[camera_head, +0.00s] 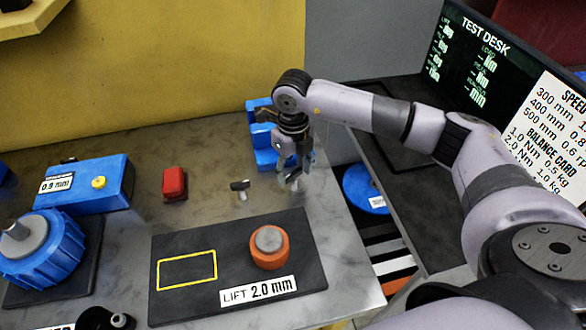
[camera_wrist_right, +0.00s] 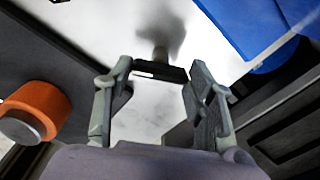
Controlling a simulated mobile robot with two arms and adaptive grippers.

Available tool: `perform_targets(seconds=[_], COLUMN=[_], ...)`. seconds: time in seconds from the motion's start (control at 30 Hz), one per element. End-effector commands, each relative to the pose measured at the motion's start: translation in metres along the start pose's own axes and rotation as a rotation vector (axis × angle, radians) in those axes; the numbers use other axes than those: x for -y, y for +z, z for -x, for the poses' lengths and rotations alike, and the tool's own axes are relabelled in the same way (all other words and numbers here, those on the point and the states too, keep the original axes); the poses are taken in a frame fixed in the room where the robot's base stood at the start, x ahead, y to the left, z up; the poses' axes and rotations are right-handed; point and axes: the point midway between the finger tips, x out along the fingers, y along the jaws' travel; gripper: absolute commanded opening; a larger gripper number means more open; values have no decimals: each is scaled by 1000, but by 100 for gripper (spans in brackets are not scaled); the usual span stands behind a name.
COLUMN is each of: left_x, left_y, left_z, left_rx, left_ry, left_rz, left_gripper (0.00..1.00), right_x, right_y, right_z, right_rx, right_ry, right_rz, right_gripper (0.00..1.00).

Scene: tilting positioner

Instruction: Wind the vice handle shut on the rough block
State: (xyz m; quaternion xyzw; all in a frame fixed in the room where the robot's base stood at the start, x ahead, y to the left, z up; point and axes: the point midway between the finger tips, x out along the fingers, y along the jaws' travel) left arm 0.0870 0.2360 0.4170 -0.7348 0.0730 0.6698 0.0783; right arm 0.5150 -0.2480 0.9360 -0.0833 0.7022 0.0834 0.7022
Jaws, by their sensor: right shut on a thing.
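The blue vice (camera_head: 262,150) stands at the back right of the bench. A small brownish-grey piece (camera_head: 265,114) shows between its blue uprights, likely the rough block; its fit against the jaws is too small to tell. My right gripper (camera_head: 293,176) points down just in front of the vice. In the right wrist view my right gripper (camera_wrist_right: 160,72) has its two fingers at the ends of a short dark bar, which looks like the vice handle (camera_wrist_right: 158,70). How the bar joins the vice is hidden. My left gripper is not in view.
A small T-shaped piece (camera_head: 240,188) and a red block (camera_head: 174,184) are on the bench. A dark mat (camera_head: 200,300) bears an orange cylinder (camera_head: 270,252). A blue disc (camera_head: 364,190) lies right of the bench edge. The screen (camera_head: 470,60) stands behind my right arm.

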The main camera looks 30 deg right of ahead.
Motion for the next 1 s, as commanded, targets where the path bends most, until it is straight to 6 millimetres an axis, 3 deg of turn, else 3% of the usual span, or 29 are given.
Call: perform_targets(seconds=[0.07, 0.3, 0.33, 0.6, 1.0], left_x=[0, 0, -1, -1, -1], left_y=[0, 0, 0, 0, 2], left_z=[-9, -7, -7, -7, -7], left_rx=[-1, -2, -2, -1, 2], left_ry=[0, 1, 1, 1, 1], left_rz=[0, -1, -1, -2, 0], left_gripper=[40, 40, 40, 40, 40], right_x=[0, 0, 0, 0, 0], right_y=[0, 0, 0, 0, 1], right_z=[-3, 0, 0, 0, 4], right_rx=[1, -1, -1, 0, 1], right_ry=[1, 0, 0, 0, 0], right_rz=[-26, -37, -37, -37, -36], right_gripper=[22, 22, 50, 68, 70])
